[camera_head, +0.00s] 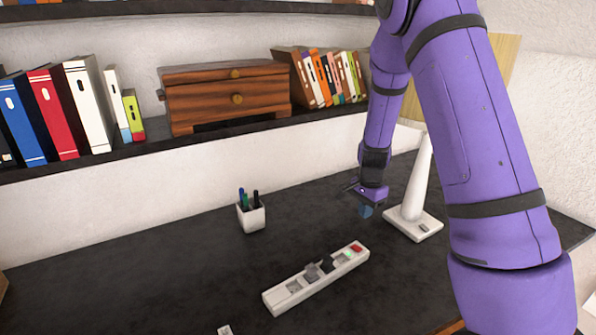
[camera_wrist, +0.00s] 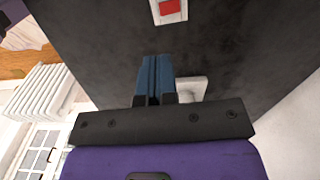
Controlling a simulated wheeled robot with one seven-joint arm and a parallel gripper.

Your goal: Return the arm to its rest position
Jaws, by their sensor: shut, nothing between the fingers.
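My purple arm reaches in from the upper right in the head view. My gripper (camera_head: 365,211) hangs over the dark desk, just left of the white lamp base (camera_head: 414,224). In the wrist view my gripper (camera_wrist: 155,62) shows two blue fingers lying together, shut with nothing between them. A white power strip (camera_head: 315,279) with a red switch lies on the desk, in front and to the left of my gripper and apart from it. The red switch end of the strip (camera_wrist: 169,8) also shows at the top of the wrist view.
A white pen cup (camera_head: 252,217) stands on the desk at the middle left. The lamp's white stem (camera_head: 420,175) rises close beside my arm. The left of the desk is clear.

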